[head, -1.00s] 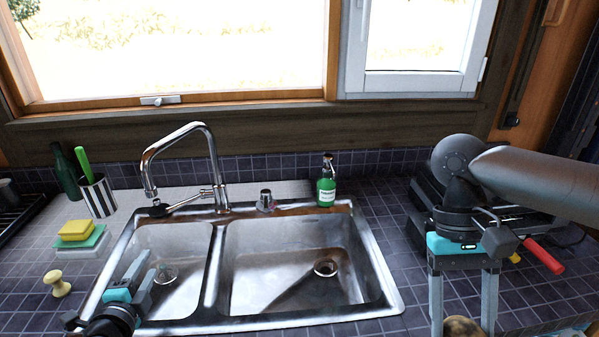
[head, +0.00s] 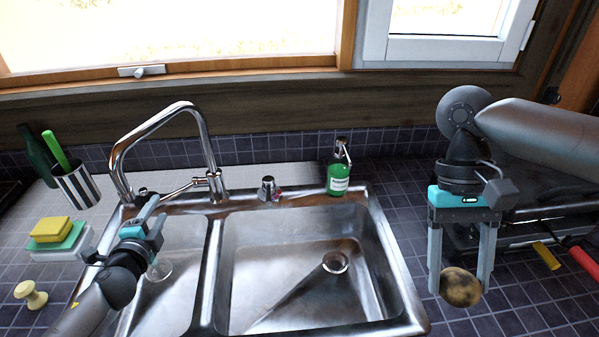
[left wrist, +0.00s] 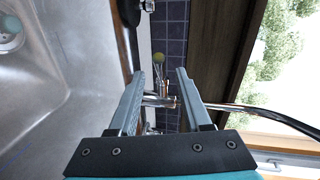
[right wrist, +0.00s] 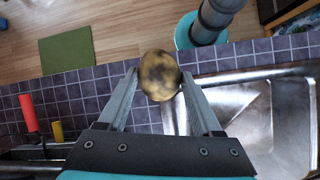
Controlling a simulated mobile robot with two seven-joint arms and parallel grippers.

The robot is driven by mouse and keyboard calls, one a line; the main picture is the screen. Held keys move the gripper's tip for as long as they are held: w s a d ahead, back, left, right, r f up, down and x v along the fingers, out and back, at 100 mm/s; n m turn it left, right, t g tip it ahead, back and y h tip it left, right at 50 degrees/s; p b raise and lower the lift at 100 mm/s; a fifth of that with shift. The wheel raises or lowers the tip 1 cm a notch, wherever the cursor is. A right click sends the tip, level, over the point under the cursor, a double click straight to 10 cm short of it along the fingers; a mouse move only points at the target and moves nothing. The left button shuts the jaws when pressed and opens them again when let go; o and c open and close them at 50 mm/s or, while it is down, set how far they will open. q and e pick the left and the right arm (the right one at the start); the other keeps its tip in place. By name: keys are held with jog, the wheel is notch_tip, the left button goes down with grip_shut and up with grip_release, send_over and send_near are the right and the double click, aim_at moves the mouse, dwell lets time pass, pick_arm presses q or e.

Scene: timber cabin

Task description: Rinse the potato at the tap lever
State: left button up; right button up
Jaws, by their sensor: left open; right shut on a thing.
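The brown, blotched potato (head: 461,287) is held between the fingertips of my right gripper (head: 460,285), over the counter right of the sink. It also shows in the right wrist view (right wrist: 160,76), with my right gripper (right wrist: 158,78) shut on it. The chrome tap (head: 207,150) stands behind the sink, its spout arching left. Its lever (head: 182,191) reaches left from the tap's base. My left gripper (head: 152,212) is open and empty over the left basin, just in front of the lever. In the left wrist view the tap (left wrist: 162,100) appears between and beyond its fingers; contact is not visible.
The steel sink has a left basin (head: 175,290) and a larger right basin (head: 285,250), both empty. A green soap bottle (head: 338,175) stands at its back right.

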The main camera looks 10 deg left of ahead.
aim_at(165, 197)
pick_arm(q)
jog(key=shift+b+x, duration=0.65)
jog(key=shift+x, duration=3.55)
grip_shut()
